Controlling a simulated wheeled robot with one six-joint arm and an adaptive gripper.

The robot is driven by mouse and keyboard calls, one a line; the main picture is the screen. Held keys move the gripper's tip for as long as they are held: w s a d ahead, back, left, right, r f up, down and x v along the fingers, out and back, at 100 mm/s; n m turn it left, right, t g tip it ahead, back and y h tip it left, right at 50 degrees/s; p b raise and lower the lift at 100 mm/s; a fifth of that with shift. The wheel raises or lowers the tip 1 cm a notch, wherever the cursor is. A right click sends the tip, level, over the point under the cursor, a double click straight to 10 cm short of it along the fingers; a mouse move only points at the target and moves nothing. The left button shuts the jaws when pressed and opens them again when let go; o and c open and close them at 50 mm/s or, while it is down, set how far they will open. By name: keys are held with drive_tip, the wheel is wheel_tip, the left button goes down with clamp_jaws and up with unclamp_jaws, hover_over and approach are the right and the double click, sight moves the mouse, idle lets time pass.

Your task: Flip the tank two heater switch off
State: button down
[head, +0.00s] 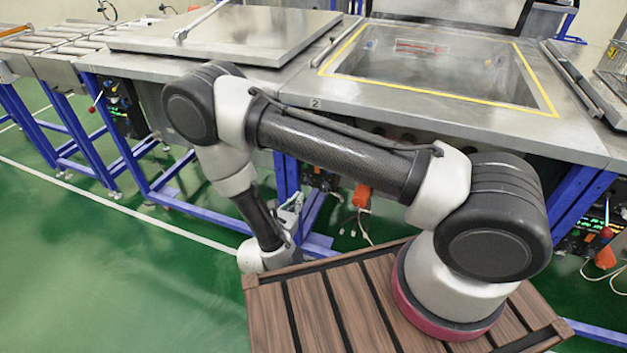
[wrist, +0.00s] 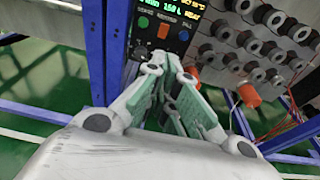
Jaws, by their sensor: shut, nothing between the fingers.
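In the wrist view a dark control panel (wrist: 176,22) with a lit green readout stands just beyond my fingertips.
Blue frame posts (wrist: 97,50) stand left of the panel. Several dark round fittings (wrist: 262,48) and an orange part (wrist: 249,94) with red wires are at right. A closed lid (head: 230,35) covers the left tank. Green floor (head: 110,260) is clear at left.

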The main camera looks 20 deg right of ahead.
drive_tip(key=r+x, duration=0.1)
drive_tip(key=x, duration=1.2)
drive_tip(key=shift+w+d, duration=0.35)
drive_tip(key=shift+w, duration=0.05)
